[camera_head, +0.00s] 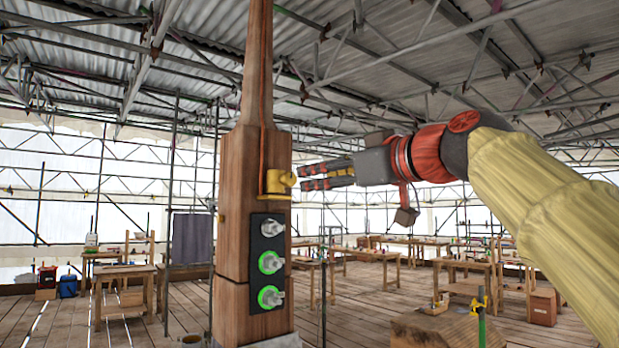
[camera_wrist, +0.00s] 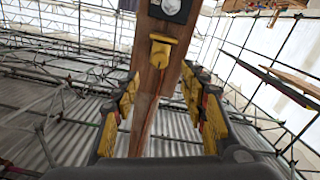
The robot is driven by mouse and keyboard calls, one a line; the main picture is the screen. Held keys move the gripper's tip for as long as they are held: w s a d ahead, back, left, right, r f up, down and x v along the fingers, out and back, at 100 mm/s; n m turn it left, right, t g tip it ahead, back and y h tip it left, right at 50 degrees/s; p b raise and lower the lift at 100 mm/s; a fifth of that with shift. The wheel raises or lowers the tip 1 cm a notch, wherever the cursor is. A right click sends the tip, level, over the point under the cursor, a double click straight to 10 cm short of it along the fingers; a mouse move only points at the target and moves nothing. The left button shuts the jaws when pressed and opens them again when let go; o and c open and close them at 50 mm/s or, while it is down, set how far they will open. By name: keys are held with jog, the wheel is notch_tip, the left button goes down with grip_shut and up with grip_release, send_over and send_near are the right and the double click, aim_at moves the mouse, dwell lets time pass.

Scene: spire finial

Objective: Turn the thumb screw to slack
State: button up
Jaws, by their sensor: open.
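A wooden post (camera_head: 236,180) stands upright and narrows to a spire at the top. A yellow fitting with a rounded knob (camera_head: 280,181) sits on its right-hand face; this looks like the thumb screw, though its turned position cannot be read. My gripper (camera_head: 305,178) is open and points left at the knob, just right of it. No contact is visible. In the wrist view the yellow fitting (camera_wrist: 161,50) lies ahead, between and beyond the open fingers of my gripper (camera_wrist: 160,80). Nothing is held.
A thin reddish line runs up the post above the fitting. Wooden workbenches (camera_head: 465,268) and scaffolding stand behind. The space right of the post, below my arm, is open.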

jog(key=shift+v, duration=0.95)
jog(key=w+d+f+m+g+h, duration=0.1)
jog(key=w+d+f+m+h, duration=0.15)
jog(key=f, duration=0.55)
jog(key=w+d+f+m+g+h, duration=0.1)
jog(key=w+f+m, duration=0.1)
jog(key=f+m, duration=0.35)
jog(key=s+d+f+m+g+h, duration=0.1)
jog(key=s+d+f, duration=0.1)
jog(key=f, duration=0.7)
jog(key=s+d+f+g+h, duration=0.1)
jog(key=s+f+g+h, duration=0.1)
jog(key=f, duration=0.7)
jog(key=s+d+f+g+h, duration=0.1)
jog(key=s+d+f+g, duration=0.1)
jog(key=s+f, duration=1.1)
jog(key=s+d+f+m+g+h, duration=0.1)
jog(key=s+d+f+g+h, duration=0.1)
jog(key=s+f, duration=1.2)
notch_tip(320, 180, down, 4)
jog(key=shift+s+d+f, duration=0.2)
jog(key=shift+d+f, duration=0.05)
jog(key=shift+d, duration=0.35)
